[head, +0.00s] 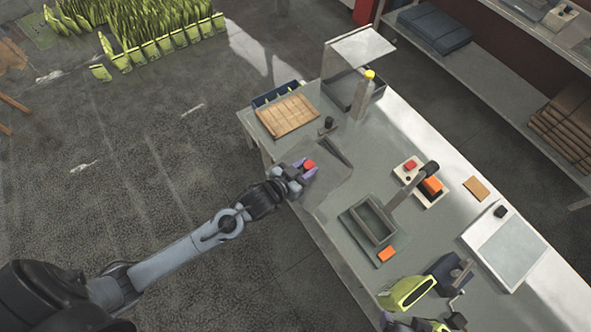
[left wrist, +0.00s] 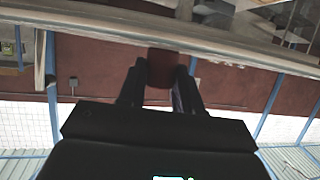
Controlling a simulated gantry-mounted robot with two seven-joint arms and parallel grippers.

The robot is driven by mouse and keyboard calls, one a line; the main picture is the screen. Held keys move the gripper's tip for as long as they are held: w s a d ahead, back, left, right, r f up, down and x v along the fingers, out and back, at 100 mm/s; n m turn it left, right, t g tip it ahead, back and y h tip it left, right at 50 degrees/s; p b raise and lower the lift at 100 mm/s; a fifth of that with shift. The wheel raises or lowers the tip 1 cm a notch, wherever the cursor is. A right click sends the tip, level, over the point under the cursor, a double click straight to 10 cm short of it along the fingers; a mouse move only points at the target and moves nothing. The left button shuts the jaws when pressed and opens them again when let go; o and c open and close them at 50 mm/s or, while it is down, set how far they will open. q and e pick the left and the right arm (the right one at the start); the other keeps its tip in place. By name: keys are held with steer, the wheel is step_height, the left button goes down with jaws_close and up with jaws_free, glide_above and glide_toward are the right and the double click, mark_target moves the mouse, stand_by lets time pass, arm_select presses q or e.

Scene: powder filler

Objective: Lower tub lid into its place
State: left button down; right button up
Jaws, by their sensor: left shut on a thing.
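My left gripper (head: 301,171) is shut on a small red piece (head: 309,164) above the near left part of the workbench. In the left wrist view the piece shows as a dark red block (left wrist: 163,68) between the two fingers. I cannot tell whether it is a handle of the tub lid; a flat grey area lies under or beside it. An open grey rectangular tub (head: 372,222) stands farther right on the bench. My right gripper (head: 400,324) shows only partly at the bottom edge, close to a lime green container (head: 407,292); its jaws are unclear.
A wooden slatted board (head: 287,115) lies at the bench's left end, near a bottle with a yellow cap (head: 363,95). A grey panel (head: 507,250) lies right.

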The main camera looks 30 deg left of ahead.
mark_target(320, 150)
arm_select(q)
steer(key=w+f+m+h+b, duration=0.1)
steer(key=w+f+b, duration=0.2)
steer(key=w+b, duration=0.1)
steer(key=w+a+f+m+h+b, duration=0.1)
steer(key=w+f+b, duration=0.1)
steer(key=w+b, duration=0.2)
steer(key=w+f+g+h+b, duration=0.1)
steer(key=w+f+b, duration=0.2)
steer(key=w+b, duration=0.1)
steer(key=shift+w+a+f+m, duration=0.15)
steer(key=shift+w+f+m, duration=0.2)
steer(key=shift+w+m, duration=0.05)
